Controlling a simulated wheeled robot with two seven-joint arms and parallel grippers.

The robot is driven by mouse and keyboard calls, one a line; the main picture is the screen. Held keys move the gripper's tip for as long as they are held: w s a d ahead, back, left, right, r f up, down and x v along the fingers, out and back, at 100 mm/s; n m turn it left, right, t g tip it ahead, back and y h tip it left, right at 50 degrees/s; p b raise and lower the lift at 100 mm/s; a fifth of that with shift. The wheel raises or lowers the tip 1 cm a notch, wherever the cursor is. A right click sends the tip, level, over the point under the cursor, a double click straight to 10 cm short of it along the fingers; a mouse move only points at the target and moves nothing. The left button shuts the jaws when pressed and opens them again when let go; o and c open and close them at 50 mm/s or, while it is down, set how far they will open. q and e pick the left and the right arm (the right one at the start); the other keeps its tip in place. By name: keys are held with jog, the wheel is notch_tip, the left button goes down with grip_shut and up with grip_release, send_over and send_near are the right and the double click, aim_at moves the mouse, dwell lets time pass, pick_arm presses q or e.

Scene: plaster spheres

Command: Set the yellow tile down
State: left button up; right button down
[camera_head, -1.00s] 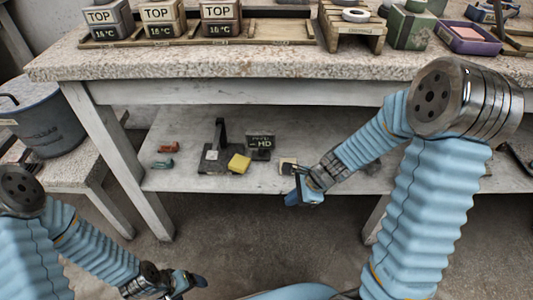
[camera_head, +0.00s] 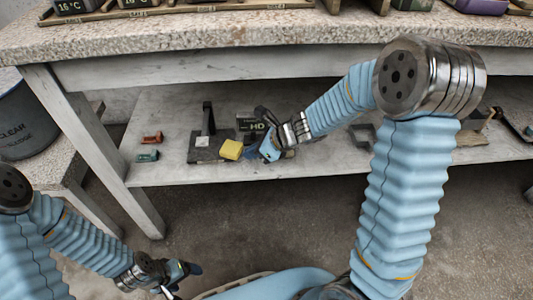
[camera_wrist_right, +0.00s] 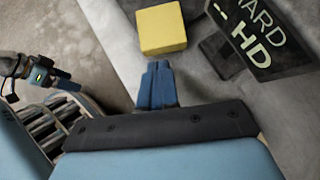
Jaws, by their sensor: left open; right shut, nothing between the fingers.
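The yellow tile (camera_head: 231,149) rests on the lower shelf (camera_head: 205,177), at the front right edge of a dark stand with an upright post (camera_head: 207,125). It also shows in the right wrist view (camera_wrist_right: 161,29), just beyond my fingertips. My right gripper (camera_head: 265,147) is shut and empty, just right of the tile and apart from it; its closed blue fingers show in the right wrist view (camera_wrist_right: 157,84). My left gripper (camera_head: 180,279) is open and empty, low at the left, far from the shelf.
A dark block marked HD (camera_head: 251,122) stands behind the tile and beside my right gripper. Red (camera_head: 152,138) and green (camera_head: 148,155) small pieces lie to the left on the shelf. The thick tabletop (camera_head: 200,40) overhangs the shelf. A grey bucket (camera_head: 25,120) stands at left.

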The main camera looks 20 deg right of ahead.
aim_at(232, 149)
jog(key=shift+w+a, duration=0.4)
jog(key=shift+a, duration=0.1)
jog(key=w+a, duration=0.2)
jog(key=w+a+p, duration=0.1)
jog(key=w+a, duration=0.1)
jog(key=a, duration=0.1)
jog(key=shift+w+a, duration=0.3)
jog(key=shift+w, duration=0.1)
pick_arm(q)
jog(key=shift+r, duration=0.4)
pick_arm(e)
jog(key=shift+d, duration=0.1)
